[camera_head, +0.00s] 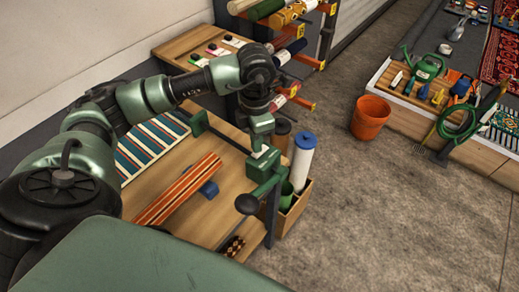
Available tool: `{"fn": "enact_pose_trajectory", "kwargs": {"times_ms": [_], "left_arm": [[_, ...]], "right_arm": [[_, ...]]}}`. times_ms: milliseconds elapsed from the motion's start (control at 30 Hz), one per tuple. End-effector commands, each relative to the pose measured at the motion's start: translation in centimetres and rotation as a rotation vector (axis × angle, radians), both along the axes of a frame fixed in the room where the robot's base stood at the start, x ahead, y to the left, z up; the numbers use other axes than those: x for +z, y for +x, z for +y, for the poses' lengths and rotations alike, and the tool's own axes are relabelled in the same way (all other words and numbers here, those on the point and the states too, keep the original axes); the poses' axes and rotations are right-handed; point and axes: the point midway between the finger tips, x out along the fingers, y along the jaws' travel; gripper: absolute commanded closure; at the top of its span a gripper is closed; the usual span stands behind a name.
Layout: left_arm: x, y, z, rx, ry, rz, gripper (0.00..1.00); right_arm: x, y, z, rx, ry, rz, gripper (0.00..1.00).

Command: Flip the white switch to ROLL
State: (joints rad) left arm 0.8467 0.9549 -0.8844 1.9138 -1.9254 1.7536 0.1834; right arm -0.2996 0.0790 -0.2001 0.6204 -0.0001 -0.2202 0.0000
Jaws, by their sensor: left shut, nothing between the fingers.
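A small white piece (261,153), which looks like the white switch, shows on the green roller frame (266,168) at the right edge of the wooden table. It is small and partly covered, so I cannot read a ROLL mark or tell its position. My left gripper (258,145) points down over it, shut and empty, with its fingertips at or just above the white piece. I cannot tell whether they touch. A dark crank knob (248,204) hangs on the frame below. My right gripper is not in view.
A striped rolled rug (180,190) and a blue-striped rug (150,146) lie on the table (207,226). A wooden box (293,213) holds a white roll with a blue top (303,158). An orange bucket (370,117) stands on open floor to the right.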

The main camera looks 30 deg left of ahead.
Motion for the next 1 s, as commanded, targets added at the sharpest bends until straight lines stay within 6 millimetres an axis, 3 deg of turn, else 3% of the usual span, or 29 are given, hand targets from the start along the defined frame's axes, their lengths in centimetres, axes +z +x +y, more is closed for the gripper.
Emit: {"fn": "enact_pose_trajectory", "kwargs": {"times_ms": [1000], "left_arm": [[-1.4, 0.0, 0.0, 0.000, 0.000, 0.000, 1.00]], "right_arm": [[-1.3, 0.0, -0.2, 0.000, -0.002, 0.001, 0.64]]}}
